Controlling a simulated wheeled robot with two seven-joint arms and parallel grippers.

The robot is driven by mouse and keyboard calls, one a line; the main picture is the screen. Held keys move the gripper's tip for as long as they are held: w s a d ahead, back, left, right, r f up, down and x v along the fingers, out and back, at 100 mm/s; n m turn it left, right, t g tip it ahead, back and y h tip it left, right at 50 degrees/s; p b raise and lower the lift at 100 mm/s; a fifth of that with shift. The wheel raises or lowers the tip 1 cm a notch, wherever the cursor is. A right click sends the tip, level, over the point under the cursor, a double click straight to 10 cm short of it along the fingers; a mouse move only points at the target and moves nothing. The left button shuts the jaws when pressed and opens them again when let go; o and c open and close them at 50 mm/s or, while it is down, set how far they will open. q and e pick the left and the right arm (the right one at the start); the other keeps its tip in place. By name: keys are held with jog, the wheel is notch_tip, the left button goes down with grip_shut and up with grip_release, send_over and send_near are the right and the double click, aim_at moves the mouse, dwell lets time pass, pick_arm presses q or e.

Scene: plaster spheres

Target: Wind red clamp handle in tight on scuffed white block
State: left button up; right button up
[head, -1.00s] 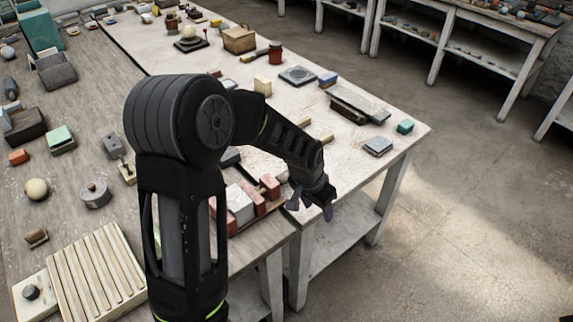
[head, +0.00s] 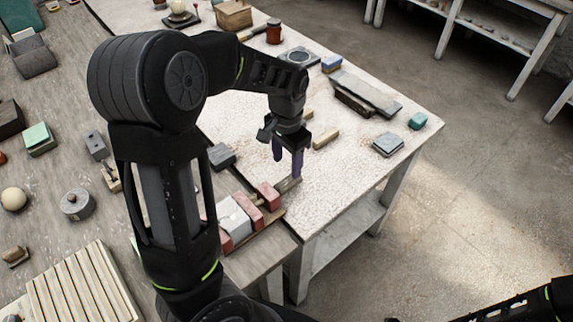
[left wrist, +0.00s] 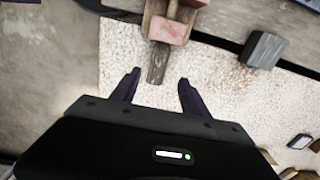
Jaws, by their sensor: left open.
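The white block (head: 235,217) sits between red clamp pieces. The outermost red piece (head: 268,196), apparently the handle, is nearest my gripper; it also shows in the left wrist view (left wrist: 168,29). My left gripper (head: 288,164) is open and empty, pointing down just beyond the red piece. In the left wrist view the fingers (left wrist: 158,86) are apart, with the base's narrow end ahead of them. My arm hides part of the clamp's near end.
A dark grey block (head: 221,156) lies left of my gripper; it shows at right in the left wrist view (left wrist: 262,50). A wooden stick (head: 326,138) lies to the right. My right arm shows only at the lower right. The white table's near right part is clear.

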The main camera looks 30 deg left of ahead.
aim_at(287, 180)
pick_arm(q)
jog(key=shift+s+d+r, duration=0.2)
jog(key=shift+s+d, duration=0.05)
jog(key=shift+s, duration=0.05)
jog(key=shift+w+a+f, duration=0.1)
jog(key=shift+w+f, duration=0.05)
jog(key=shift+f, duration=0.25)
jog(key=shift+f+p, duration=0.65)
jog(key=shift+f, duration=2.95)
jog(key=shift+c, duration=0.5)
grip_shut()
